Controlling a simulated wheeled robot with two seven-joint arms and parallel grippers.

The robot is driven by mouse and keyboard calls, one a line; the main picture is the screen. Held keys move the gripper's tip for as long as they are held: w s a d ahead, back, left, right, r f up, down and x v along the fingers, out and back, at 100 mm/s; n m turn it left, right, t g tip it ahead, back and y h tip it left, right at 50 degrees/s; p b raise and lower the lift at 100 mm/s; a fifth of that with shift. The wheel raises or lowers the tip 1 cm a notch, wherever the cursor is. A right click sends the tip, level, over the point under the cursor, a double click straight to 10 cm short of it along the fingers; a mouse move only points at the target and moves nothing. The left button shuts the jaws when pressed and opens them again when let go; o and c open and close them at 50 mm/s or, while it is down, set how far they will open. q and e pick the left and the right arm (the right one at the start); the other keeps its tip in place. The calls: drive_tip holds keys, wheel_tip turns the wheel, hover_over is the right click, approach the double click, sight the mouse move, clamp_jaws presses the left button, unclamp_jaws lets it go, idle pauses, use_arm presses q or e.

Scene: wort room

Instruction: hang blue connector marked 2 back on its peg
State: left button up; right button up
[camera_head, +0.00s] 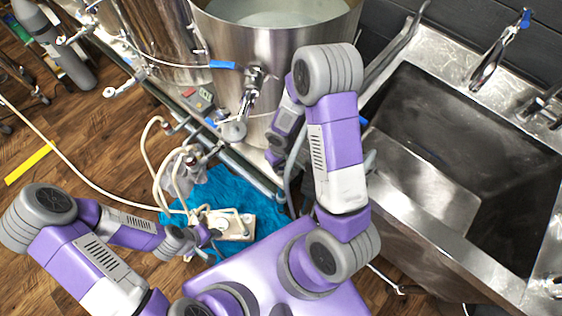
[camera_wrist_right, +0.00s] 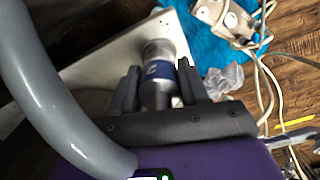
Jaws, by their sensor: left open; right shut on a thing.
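The blue connector marked 2 (camera_wrist_right: 156,70) is a metal cylinder with a blue band carrying a white mark. It sits between the fingers of my right gripper (camera_wrist_right: 158,84), which is shut on it in the right wrist view. In the head view my right wrist is by the large steel kettle's valve, partly behind my own forearm, and the connector cannot be made out. My left gripper (camera_head: 210,234) is open and low, beside a white pump-like unit (camera_head: 233,226) on a blue cloth. I cannot make out the peg in either view.
The steel kettle (camera_head: 240,55) stands at the back and a sink (camera_head: 470,140) is at right. A grey curved tube (camera_wrist_right: 45,90) passes close to my right gripper. A pale panel (camera_wrist_right: 110,55) lies beyond the fingers. Cream hoses (camera_head: 150,165) loop near the blue cloth (camera_head: 225,188).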

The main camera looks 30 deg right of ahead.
drive_tip(key=shift+f, duration=0.55)
drive_tip(key=o, duration=1.3)
drive_tip(key=shift+o, duration=0.2)
wheel_tip(320, 180, up, 8)
drive_tip(key=p, duration=0.3)
drive_tip(key=shift+f, duration=0.25)
drive_tip(key=shift+a+p, duration=0.1)
drive_tip(key=shift+p, duration=0.25)
drive_tip(key=s+a+r+m+y+p, duration=0.2)
drive_tip(key=s+a+r+p, duration=0.4)
drive_tip(key=p, duration=0.5)
drive_tip(key=s+a+r+m+y+p, duration=0.2)
drive_tip(key=s+a+r+p, duration=0.2)
drive_tip(key=a+r+p, duration=0.55)
drive_tip(key=d+f+b, duration=0.2)
drive_tip(key=d+f, duration=0.1)
drive_tip(key=f, duration=0.2)
drive_tip(key=shift+w+d+f+t, duration=0.2)
drive_tip(key=shift+f+t, duration=0.1)
drive_tip(key=shift+f, duration=0.1)
